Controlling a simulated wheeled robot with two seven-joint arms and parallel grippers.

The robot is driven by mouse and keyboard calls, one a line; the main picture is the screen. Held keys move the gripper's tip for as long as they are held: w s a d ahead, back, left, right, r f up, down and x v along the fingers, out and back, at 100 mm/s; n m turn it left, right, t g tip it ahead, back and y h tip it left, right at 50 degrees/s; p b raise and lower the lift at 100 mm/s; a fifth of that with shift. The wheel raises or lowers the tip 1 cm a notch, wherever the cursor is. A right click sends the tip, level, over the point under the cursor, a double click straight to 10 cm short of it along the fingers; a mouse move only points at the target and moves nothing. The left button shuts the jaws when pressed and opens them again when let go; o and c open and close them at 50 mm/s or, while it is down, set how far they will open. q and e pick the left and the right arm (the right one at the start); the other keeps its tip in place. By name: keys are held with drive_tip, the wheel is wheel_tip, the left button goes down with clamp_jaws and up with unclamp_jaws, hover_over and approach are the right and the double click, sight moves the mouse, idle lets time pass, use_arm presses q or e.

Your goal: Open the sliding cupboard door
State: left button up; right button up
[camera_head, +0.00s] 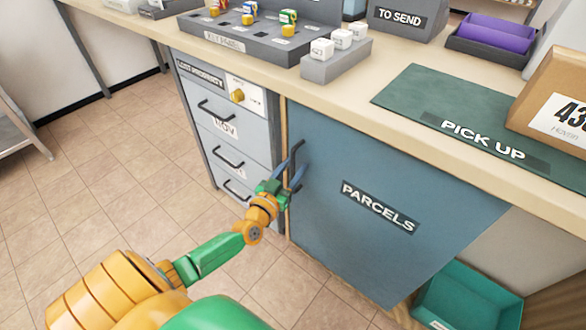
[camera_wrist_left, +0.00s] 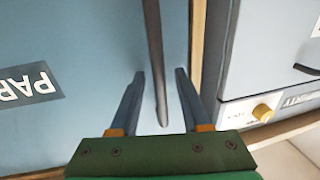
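The blue-grey cupboard door (camera_head: 345,245) labelled PARCELS stands under the counter, right of the drawers. Its left edge is beside a wooden strip. The dark vertical bar handle (camera_head: 297,160) is near that left edge. My left gripper (camera_head: 283,180) is at the lower part of the handle. In the left wrist view, its two fingers (camera_wrist_left: 158,85) are spread, with the handle (camera_wrist_left: 156,60) between them and a gap visible on each side. The door (camera_wrist_left: 70,40) fills the left of that view. My right gripper is not in view.
Drawers (camera_head: 227,128) with dark handles and a yellow knob (camera_head: 238,96) stand left of the door. Right of it, a teal bin (camera_head: 470,295) sits low beside a pale panel. A parcel box (camera_head: 560,75) and green mat (camera_head: 420,95) lie on the counter.

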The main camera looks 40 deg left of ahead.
use_arm(q)
clamp_jaws()
idle(1.3)
